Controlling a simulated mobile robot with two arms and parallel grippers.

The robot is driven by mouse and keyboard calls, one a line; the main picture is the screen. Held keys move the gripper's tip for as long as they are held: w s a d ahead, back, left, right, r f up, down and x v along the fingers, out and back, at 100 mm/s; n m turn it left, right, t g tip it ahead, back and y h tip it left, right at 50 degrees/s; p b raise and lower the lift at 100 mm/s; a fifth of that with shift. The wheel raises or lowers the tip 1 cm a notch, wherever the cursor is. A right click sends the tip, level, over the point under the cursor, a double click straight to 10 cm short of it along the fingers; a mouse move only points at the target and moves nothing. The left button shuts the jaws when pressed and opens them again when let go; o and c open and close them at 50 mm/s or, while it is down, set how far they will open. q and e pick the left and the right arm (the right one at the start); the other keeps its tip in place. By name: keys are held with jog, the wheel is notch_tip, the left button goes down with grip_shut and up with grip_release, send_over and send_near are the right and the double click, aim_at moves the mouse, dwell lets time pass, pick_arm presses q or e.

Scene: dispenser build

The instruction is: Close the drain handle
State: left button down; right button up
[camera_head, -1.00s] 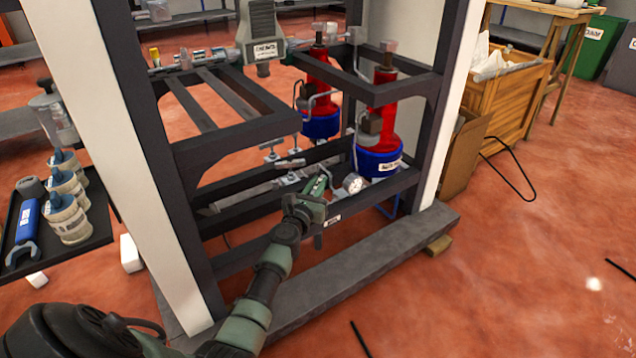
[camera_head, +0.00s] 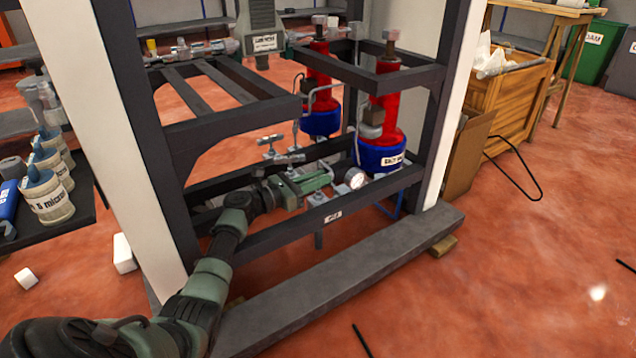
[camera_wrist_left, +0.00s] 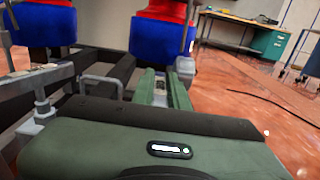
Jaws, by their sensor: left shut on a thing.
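My left gripper (camera_head: 325,179) reaches in low between the frame's rails, its green fingers pointing right toward the pressure gauge (camera_head: 355,179). The fingers are shut on a small part that I take to be the drain handle; they mostly hide it in the head view. In the left wrist view the fingers (camera_wrist_left: 165,88) point away from the camera, with a grey metal fitting (camera_wrist_left: 185,67) at their tips. Grey pipework with small T-shaped valve handles (camera_head: 271,140) stands just behind the gripper. My right gripper is not in view.
Two red and blue cylinders (camera_head: 384,125) stand behind the gauge. Dark rails (camera_head: 375,190) of the frame lie close around the gripper. A black tray (camera_head: 75,220) with several jars is at the left. The red floor at the right is largely clear.

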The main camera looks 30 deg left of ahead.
pick_arm(q)
jog(key=shift+r, duration=0.15)
jog(key=c, duration=1.4)
grip_release()
jog(key=shift+w, duration=0.1)
